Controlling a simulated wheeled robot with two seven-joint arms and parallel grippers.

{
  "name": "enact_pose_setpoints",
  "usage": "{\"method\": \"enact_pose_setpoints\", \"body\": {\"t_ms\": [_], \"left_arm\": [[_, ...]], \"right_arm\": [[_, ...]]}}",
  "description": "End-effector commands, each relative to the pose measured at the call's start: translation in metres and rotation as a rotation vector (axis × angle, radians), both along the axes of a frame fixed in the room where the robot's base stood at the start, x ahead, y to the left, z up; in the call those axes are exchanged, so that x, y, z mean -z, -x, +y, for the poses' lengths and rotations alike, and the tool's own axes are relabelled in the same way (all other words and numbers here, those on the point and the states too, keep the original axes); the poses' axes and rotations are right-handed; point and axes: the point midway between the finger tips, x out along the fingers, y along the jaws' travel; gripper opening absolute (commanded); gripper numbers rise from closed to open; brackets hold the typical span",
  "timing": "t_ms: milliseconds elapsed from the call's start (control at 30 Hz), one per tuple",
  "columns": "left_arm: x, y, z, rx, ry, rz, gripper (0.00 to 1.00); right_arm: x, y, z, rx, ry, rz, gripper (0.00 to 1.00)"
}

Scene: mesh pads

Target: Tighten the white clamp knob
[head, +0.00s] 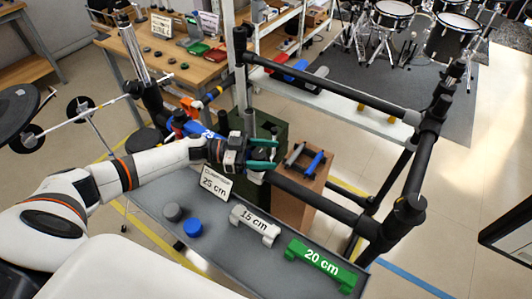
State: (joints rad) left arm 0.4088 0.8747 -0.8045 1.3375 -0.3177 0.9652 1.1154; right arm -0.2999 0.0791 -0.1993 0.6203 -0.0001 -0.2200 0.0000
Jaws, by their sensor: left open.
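My left arm comes in from the left, and its gripper (270,154) is open, with teal fingertips apart. Nothing clear shows between the fingers. The gripper is beside the upright post (249,122) of a black tubular rack (340,90), just above the rack's lower bar. I cannot pick out a white clamp knob; the gripper and wrist cover part of the post, where it may be hidden. An orange clamp part (190,103) and a blue clamp part (192,128) show left of the post. My right gripper is not in view.
A grey tray (225,262) in front holds a white "15 cm" block (256,224), a green "20 cm" block (320,266), a "25 cm" sign (217,183), a grey puck (173,212) and a blue puck (193,228). A wooden box (290,205) stands behind.

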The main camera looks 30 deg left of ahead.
Motion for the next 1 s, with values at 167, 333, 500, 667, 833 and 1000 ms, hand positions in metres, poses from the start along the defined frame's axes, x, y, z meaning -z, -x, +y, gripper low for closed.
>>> {"method": "enact_pose_setpoints", "body": {"t_ms": [167,333,500,667,833,1000], "left_arm": [[-0.018,0.0,0.001,0.001,-0.002,-0.003,0.59],[-0.052,0.0,0.001,0.002,-0.001,-0.004,0.59],[-0.081,0.0,0.0,0.001,-0.001,-0.004,0.59],[-0.096,-0.001,0.0,0.0,0.0,-0.001,0.59],[-0.1,0.0,0.0,0.0,0.0,0.0,0.59],[-0.1,0.0,0.0,0.0,0.0,0.0,0.59]], "right_arm": [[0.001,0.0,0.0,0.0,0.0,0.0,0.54],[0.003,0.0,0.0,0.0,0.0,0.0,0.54],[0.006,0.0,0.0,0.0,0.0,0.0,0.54],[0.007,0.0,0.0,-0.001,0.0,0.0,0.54],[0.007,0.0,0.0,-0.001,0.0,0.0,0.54],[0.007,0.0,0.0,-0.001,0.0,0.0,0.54]]}}
